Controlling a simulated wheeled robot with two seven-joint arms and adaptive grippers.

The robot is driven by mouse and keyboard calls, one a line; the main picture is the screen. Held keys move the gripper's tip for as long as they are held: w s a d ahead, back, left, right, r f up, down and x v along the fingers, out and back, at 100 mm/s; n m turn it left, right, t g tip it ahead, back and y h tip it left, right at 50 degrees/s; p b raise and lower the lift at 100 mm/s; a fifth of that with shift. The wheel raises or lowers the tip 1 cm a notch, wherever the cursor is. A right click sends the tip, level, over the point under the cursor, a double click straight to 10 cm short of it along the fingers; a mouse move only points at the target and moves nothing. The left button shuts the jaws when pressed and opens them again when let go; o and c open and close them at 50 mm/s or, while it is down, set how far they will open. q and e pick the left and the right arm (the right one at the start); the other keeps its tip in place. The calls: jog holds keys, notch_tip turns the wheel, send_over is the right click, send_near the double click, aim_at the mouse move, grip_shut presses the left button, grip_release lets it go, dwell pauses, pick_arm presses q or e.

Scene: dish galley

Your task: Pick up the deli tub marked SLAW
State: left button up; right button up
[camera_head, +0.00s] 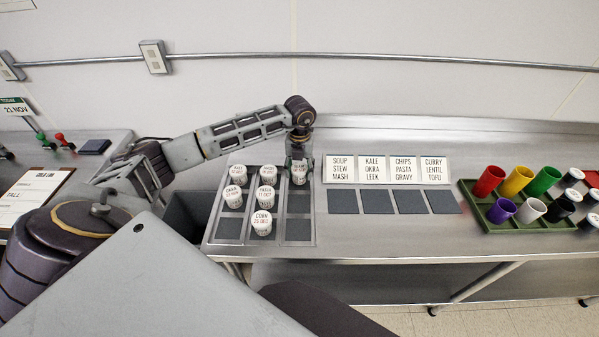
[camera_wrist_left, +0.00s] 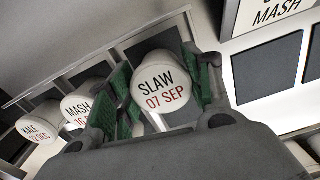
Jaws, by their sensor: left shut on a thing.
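The deli tub marked SLAW (camera_wrist_left: 162,86) is white, with "07 SEP" in red under its name. In the left wrist view it sits between the green pads of my left gripper (camera_wrist_left: 160,90), which is shut on it. In the head view the tub (camera_head: 299,174) shows below my left gripper (camera_head: 299,165), at the back of the right column of the steel tray (camera_head: 211,240). I cannot tell whether it is clear of the tray. My right gripper is not in view.
Several other white tubs, such as KALE (camera_wrist_left: 40,129), MASH (camera_wrist_left: 82,103) and CORN (camera_head: 262,222), stand in the tray left of my gripper. Label cards (camera_head: 342,169) with dark squares lie to the right. A green rack (camera_head: 481,217) with coloured cups stands far right.

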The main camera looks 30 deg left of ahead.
aim_at(299, 167)
pick_arm(q)
notch_tip(299, 167, up, 9)
jog(key=shift+b, duration=0.7)
